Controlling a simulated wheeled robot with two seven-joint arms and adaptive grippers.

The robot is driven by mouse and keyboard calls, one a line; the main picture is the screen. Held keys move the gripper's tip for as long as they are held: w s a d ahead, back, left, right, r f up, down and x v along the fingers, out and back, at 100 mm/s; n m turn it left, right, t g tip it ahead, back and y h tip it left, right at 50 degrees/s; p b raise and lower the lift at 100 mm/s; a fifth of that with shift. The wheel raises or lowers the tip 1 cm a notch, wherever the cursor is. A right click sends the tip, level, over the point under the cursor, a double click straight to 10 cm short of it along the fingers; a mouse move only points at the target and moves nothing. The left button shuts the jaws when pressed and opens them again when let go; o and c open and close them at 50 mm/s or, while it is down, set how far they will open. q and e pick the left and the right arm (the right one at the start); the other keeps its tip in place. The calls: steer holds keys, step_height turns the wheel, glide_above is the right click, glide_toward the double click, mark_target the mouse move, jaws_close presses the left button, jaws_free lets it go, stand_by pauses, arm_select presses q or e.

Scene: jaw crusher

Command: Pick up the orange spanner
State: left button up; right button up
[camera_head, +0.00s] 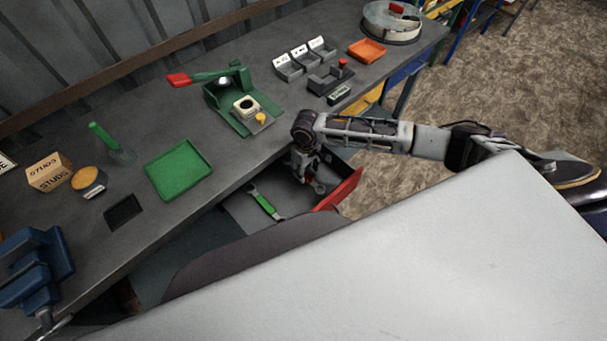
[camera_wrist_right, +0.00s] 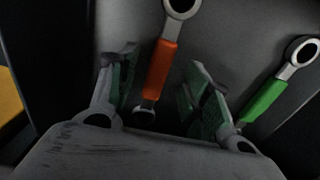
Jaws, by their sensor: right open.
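The orange spanner (camera_wrist_right: 163,70) has an orange handle and metal ends. In the right wrist view it lies on the drawer floor between the two fingers of my right gripper (camera_wrist_right: 161,60), with a gap on each side. In the head view my right gripper (camera_head: 307,170) is over the open drawer and hides most of this spanner. The gripper is open and holds nothing. My left gripper is in no view.
A green spanner (camera_head: 265,203) lies in the drawer and also shows in the wrist view (camera_wrist_right: 264,99). The drawer has a red front (camera_head: 342,192). The bench (camera_head: 225,150) above it carries a green tray (camera_head: 178,174), a green press (camera_head: 228,103) and a blue vise (camera_head: 35,268).

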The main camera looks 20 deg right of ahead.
mark_target(305, 175)
steer(key=shift+w+f, duration=0.1)
steer(key=shift+f, duration=1.4)
steer(key=shift+c, duration=0.5)
jaws_close()
steer(key=shift+a+r, duration=0.1)
steer(key=shift+a+r, duration=0.35)
steer(key=s+a+r, duration=0.1)
steer(key=a+r, duration=0.2)
steer(key=a, duration=0.3)
steer(key=s+a+r, duration=0.2)
steer(key=a+r, duration=0.2)
steer(key=a, duration=0.2)
steer(key=shift+s+a, duration=0.25)
steer(key=shift+a, duration=0.1)
steer(key=shift+r, duration=0.1)
